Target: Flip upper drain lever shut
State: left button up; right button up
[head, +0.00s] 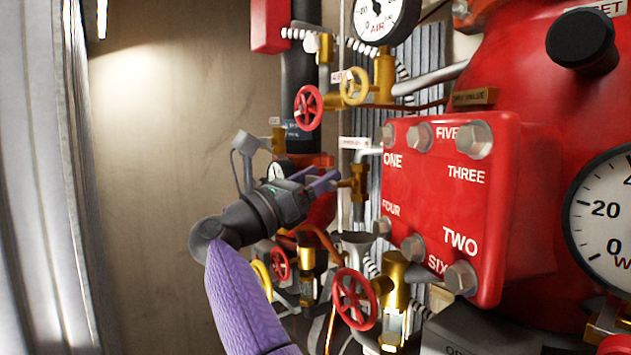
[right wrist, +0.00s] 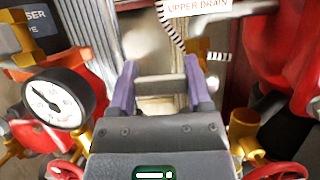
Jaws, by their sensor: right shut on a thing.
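The white label reading UPPER DRAIN (right wrist: 197,6) is at the top of the right wrist view. My right gripper (head: 328,181) reaches in at the middle of the head view, its purple fingers beside a brass valve (head: 357,183) left of the big red plate. In the right wrist view the fingers (right wrist: 160,85) are shut on a short grey bar (right wrist: 161,84) lying across between them, which looks like the upper drain lever. The fingers hide part of it, so its exact angle is hard to tell. My left gripper is not in view.
The red bolted plate (head: 450,205) stands close right of the fingers. Red handwheels (head: 308,107) are above and below (head: 355,298). A dial gauge (right wrist: 58,98) is left of the gripper in the right wrist view. The wall side at left (head: 150,200) is clear.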

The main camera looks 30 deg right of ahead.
jog(key=o, duration=1.3)
jog(key=shift+a+f, duration=0.15)
jog(key=shift+a, duration=0.05)
jog(key=b+v, duration=0.4)
jog(key=v, duration=0.5)
jog(key=shift+a, duration=0.25)
